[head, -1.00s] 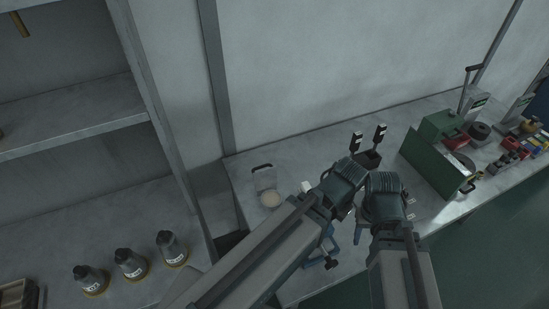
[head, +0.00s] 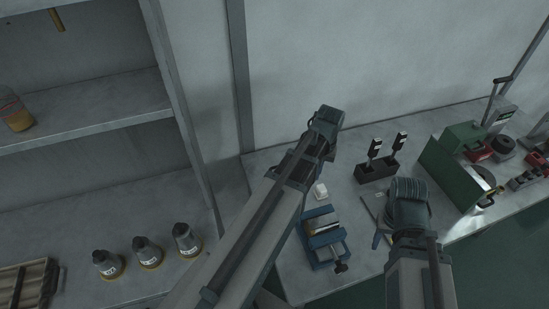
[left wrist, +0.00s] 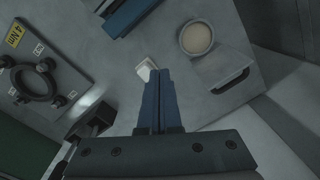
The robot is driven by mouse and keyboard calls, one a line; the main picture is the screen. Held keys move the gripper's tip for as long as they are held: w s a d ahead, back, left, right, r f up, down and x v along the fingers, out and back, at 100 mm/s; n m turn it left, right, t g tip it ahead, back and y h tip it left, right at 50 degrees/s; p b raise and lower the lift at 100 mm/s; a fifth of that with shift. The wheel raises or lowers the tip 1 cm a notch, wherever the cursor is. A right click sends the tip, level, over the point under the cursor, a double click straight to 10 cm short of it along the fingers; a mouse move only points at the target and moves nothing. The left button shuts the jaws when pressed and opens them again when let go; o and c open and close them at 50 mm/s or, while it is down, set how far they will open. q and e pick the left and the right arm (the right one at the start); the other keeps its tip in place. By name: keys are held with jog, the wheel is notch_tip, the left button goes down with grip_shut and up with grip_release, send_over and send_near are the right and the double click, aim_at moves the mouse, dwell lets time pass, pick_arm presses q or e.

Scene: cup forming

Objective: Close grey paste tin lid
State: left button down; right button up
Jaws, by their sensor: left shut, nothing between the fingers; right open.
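The paste tin (left wrist: 197,38), round with pale beige paste showing, is open at the upper right of the left wrist view. Its grey lid (left wrist: 222,70) with a dark handle strip is beside the tin's rim, swung away from the opening. The head view does not show the tin; my left arm covers its place. My left gripper (left wrist: 160,73) has its blue fingers together, empty, apart from the tin and lid in the picture. In the head view its fingertips are hidden behind its wrist. My right gripper (head: 378,239) is open, low over the bench's front part, away from the tin.
A white block (head: 320,190) and a blue vise (head: 324,237) are beside my left arm. A black holder (head: 375,172) with two upright tools and a green machine (head: 455,170) stand farther right. Several grey cones (head: 147,252) stand on the left bench.

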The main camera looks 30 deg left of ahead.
pick_arm(q)
jog(key=w+a+r+n+p, duration=0.1)
jog(key=w+a+n, duration=0.2)
jog(key=a, duration=0.7)
jog(key=w+a+r+n+p, duration=0.15)
jog(key=a+n, duration=0.25)
jog(key=a, duration=0.7)
notch_tip(320, 180, down, 11)
jog(key=b, duration=1.1)
jog(key=shift+m+h, duration=0.3)
jog(key=d, duration=0.1)
jog(key=s+d+r+p, duration=0.1)
jog(key=d, duration=0.1)
jog(key=shift+s+d+r, duration=0.3)
jog(key=shift+s+r, duration=0.05)
jog(key=shift+s, duration=0.05)
jog(key=shift+s+d+r+t+p, duration=0.2)
jog(key=shift+d+t+p, duration=0.05)
jog(key=shift+t+p, duration=0.15)
